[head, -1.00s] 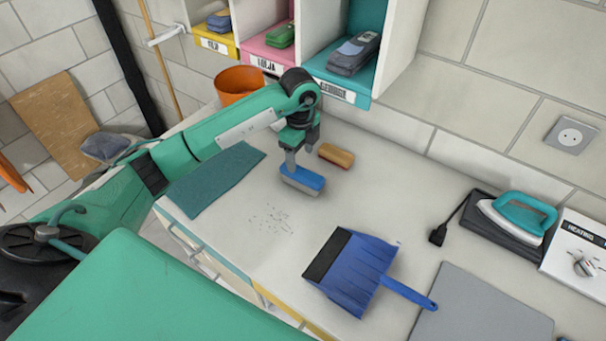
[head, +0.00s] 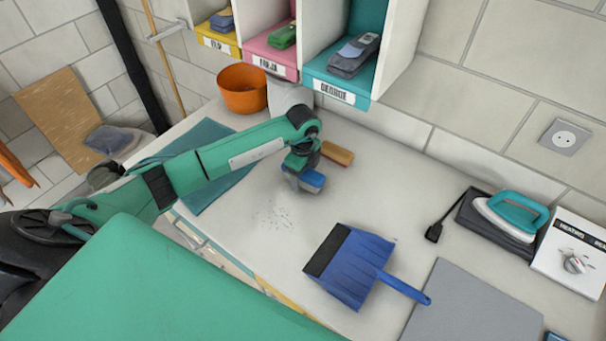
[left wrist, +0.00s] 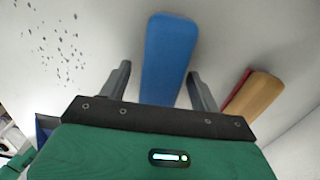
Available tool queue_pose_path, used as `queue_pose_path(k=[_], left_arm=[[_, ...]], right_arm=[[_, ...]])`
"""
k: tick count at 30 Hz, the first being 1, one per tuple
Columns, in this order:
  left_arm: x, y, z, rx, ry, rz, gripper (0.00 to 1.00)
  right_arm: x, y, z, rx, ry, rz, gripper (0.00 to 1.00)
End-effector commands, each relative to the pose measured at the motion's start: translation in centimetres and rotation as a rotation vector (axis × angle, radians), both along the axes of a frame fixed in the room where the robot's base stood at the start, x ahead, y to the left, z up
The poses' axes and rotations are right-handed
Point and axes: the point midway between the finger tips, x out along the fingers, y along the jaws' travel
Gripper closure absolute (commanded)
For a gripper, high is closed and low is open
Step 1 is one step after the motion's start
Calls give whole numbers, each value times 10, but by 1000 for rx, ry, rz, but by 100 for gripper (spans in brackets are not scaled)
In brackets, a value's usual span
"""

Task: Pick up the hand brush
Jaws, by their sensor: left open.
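A blue-topped block, which looks like the hand brush (head: 313,179), lies on the pale counter; its bristles cannot be made out. In the left wrist view the blue block (left wrist: 168,55) lies lengthwise between the two fingers. My left gripper (left wrist: 160,82) is open, with a finger on each side and a gap to the block. In the head view my left gripper (head: 296,172) is low over the block and hides part of it. A tan block with a red underside (head: 337,153) lies just behind; it is right of the fingers in the wrist view (left wrist: 258,97). My right gripper is out of view.
A blue dustpan (head: 352,267) lies in front, near dark crumbs (head: 280,217). A teal cloth (head: 212,180) lies left, and an orange bowl (head: 243,92) stands behind. Shelf cubbies (head: 335,90) overhang the back. An iron (head: 511,217) and a grey board (head: 470,310) are at right.

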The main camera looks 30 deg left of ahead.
Motion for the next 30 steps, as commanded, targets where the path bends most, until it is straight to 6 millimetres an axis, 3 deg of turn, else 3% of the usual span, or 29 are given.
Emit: queue_pose_path(k=[1, 8, 20, 26, 30], left_arm=[[0, 0, 0, 0, 0, 0, 40], [0, 0, 0, 0, 0, 0, 85], [1, 0, 6, 0, -1, 0, 87], [1, 0, 29, 0, -4, 0, 87], [1, 0, 59, -1, -7, 0, 87]], right_arm=[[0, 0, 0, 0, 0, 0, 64], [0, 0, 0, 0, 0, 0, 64], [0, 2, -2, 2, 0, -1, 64], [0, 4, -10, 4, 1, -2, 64], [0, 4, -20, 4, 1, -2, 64]])
